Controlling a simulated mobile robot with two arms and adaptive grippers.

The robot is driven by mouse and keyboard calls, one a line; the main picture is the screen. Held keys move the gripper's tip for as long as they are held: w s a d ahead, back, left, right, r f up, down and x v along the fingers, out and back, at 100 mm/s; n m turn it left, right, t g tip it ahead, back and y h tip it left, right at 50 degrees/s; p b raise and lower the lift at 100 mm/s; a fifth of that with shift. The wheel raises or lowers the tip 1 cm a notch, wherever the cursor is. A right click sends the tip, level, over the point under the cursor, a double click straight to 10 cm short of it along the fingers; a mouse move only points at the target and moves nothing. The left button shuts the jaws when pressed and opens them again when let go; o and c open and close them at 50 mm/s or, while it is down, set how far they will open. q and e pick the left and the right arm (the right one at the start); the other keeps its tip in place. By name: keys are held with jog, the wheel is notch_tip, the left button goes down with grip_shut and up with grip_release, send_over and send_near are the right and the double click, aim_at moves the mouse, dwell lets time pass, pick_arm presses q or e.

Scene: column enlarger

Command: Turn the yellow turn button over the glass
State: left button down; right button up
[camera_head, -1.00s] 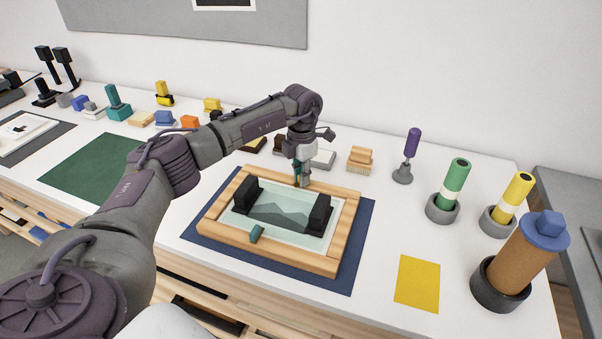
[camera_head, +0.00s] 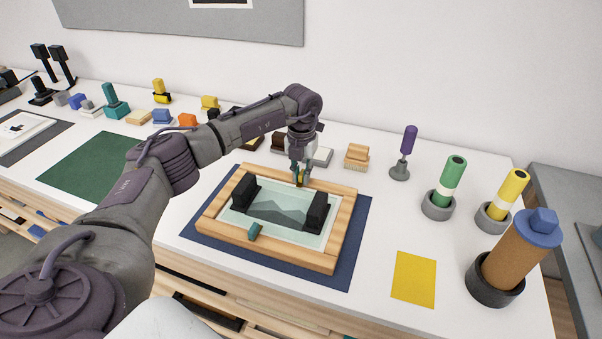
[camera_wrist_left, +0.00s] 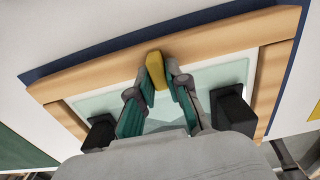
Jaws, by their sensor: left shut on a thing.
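The yellow turn button (camera_wrist_left: 156,70) sits at the middle of the far rail of the wooden frame (camera_head: 223,245). It points across the rail's inner edge toward the glass (camera_head: 280,235). My left gripper (camera_head: 301,180) reaches down over that rail. In the left wrist view its teal-padded fingers (camera_wrist_left: 164,85) are shut on the yellow button, one on each side. In the head view the fingers mostly hide the button. A teal turn button (camera_head: 255,231) is on the near rail. Two black blocks (camera_head: 317,212) stand on the glass over a grey picture. My right gripper is not in view.
The frame lies on a dark blue mat (camera_head: 340,270). A yellow sheet (camera_head: 415,279) and holders with green (camera_head: 452,180), yellow (camera_head: 510,195) and brown (camera_head: 515,255) cylinders stand to the right. Brushes and blocks line the back. The table between mat and yellow sheet is clear.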

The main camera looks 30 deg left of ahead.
aim_at(301, 174)
pick_arm(q)
jog(key=shift+r, duration=0.1)
dwell(0.3)
jog(key=c, duration=1.1)
grip_release()
notch_tip(301, 174, up, 12)
jog(key=shift+f, duration=0.1)
